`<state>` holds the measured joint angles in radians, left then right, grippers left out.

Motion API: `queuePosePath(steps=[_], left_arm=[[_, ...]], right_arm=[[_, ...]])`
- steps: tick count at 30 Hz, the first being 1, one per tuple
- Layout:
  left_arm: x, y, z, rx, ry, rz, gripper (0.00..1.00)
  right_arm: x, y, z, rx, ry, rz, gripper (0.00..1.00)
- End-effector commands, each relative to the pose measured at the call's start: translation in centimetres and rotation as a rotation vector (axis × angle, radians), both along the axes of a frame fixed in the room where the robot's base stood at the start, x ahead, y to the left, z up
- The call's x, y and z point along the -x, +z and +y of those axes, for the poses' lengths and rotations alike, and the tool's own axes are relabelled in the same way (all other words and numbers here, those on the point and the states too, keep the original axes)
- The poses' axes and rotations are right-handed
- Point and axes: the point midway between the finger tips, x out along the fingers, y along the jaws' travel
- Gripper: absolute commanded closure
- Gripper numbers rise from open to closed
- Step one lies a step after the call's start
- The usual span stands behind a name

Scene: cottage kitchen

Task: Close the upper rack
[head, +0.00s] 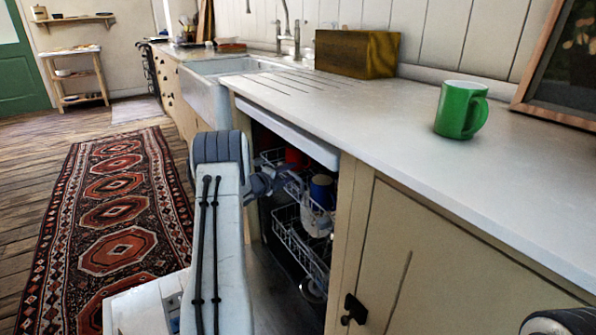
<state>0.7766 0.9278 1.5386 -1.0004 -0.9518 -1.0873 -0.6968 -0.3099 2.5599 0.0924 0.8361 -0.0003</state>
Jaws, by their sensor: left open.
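The dishwasher stands open under the counter, with its upper rack (294,188) of grey wire in the opening. A red mug (296,158) and a blue mug (322,190) sit in the upper rack. I cannot tell exactly how far the rack sticks out. My left gripper (268,182) is open at the rack's left, front side, partly hidden behind my left arm. It looks close to the rack, but contact is unclear. My arm hides part of the rack's front. Only a bit of my right arm shows at the bottom right corner; its gripper is out of view.
The lower rack (291,247) sits below, above the lowered door (262,290). On the worktop (400,135) stand a green mug (461,110) and a wooden box (357,53). A cupboard door (450,270) is right of the dishwasher. A patterned rug (118,215) covers open floor at left.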

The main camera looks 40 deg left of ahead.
Motion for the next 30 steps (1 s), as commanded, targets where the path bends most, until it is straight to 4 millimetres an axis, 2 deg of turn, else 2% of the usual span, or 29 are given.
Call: queuePosePath(steps=[10, 13, 14, 30], left_arm=[[-0.15, -0.11, 0.01, 0.001, 0.001, 0.001, 0.54], [-0.09, -0.1, 0.13, 0.001, 0.002, 0.001, 0.92], [-0.09, -0.11, 0.14, 0.001, 0.002, 0.001, 1.0], [-0.06, -0.13, 0.19, 0.001, 0.003, 0.001, 1.0]], right_arm=[[0.01, 0.0, -0.01, 0.0, 0.0, 0.0, 1.0], [0.01, 0.0, -0.01, 0.0, 0.0, 0.0, 1.0], [0.01, 0.0, -0.01, 0.0, 0.0, 0.0, 1.0], [0.01, 0.0, -0.01, 0.0, 0.0, 0.0, 1.0]])
